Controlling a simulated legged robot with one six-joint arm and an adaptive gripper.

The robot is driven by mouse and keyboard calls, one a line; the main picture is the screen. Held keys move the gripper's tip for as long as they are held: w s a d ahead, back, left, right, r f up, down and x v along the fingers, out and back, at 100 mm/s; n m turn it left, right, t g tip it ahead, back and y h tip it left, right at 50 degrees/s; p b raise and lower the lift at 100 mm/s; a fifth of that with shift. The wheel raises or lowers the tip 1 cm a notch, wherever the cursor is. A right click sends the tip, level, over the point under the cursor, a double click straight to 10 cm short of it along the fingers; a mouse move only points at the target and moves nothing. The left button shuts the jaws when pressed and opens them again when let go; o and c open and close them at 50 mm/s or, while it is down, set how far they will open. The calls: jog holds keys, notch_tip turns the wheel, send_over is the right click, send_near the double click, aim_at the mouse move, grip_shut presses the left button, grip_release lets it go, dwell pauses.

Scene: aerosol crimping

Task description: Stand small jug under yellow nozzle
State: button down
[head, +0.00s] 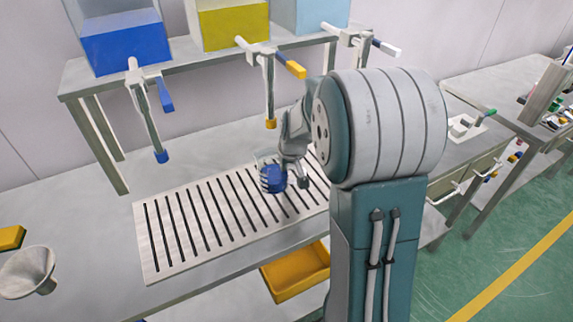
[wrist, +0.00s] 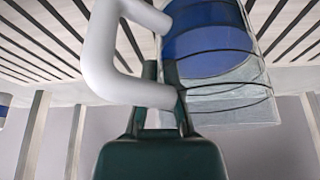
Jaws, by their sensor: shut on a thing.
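The small jug (head: 271,178) is clear with blue contents and shows over the slotted rack, below the yellow nozzle (head: 271,123) in the head view. I cannot tell whether its base touches the rack or is directly under the nozzle. In the wrist view the jug (wrist: 208,45) is at the upper right, with its thick pale handle (wrist: 98,50) on the left. My gripper (head: 294,172) is at the jug's right side in the head view. In the wrist view its dark fingers (wrist: 163,75) are shut on the handle.
The slotted rack (head: 180,232) is bare to the left. A blue nozzle (head: 161,156) hangs at the left under the shelf (head: 180,57). A white funnel (head: 28,272) lies at the front left. An orange bin (head: 298,274) sits below the bench's front edge.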

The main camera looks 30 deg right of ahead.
jog(key=c, duration=0.8)
grip_release()
jog(key=d+v, duration=0.1)
jog(key=v, duration=1.1)
jog(key=s+a+r, duration=0.1)
jog(key=s+a, duration=0.6)
jog(key=s, duration=0.3)
jog(key=s+a+r+n+t, duration=0.1)
jog(key=s+a+r, duration=0.1)
jog(key=s+a, duration=0.5)
jog(key=s, duration=0.4)
jog(key=shift+a+r+y, duration=0.25)
jog(key=shift+r+y, duration=0.05)
